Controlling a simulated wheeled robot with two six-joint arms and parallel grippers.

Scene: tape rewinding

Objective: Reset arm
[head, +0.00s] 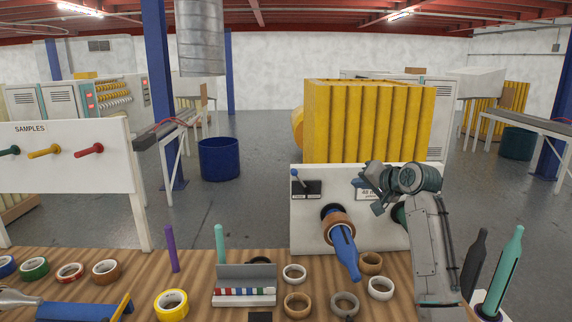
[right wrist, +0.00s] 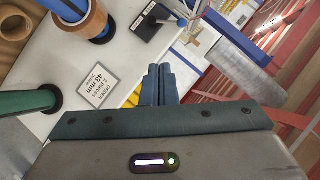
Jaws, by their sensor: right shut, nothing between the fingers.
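My right gripper (head: 361,184) is shut and empty in front of the upper right part of the white rewinding panel (head: 308,230). In the right wrist view its two fingers (right wrist: 160,86) are together, with nothing between them. A blue spindle (head: 344,250) sticks out of the panel with a brown tape roll (head: 338,222) around its base. The roll also shows in the right wrist view (right wrist: 93,20). A green spindle (right wrist: 30,103) is partly hidden behind my right arm in the head view. My left gripper is not in view.
A lever box (head: 306,188) and an order card (right wrist: 97,85) are on the panel. Loose tape rolls (head: 294,274) lie on the wooden table (head: 200,270) before it, beside a grey tray (head: 244,298). Upright purple (head: 171,248) and green pegs (head: 220,243) stand left of the panel.

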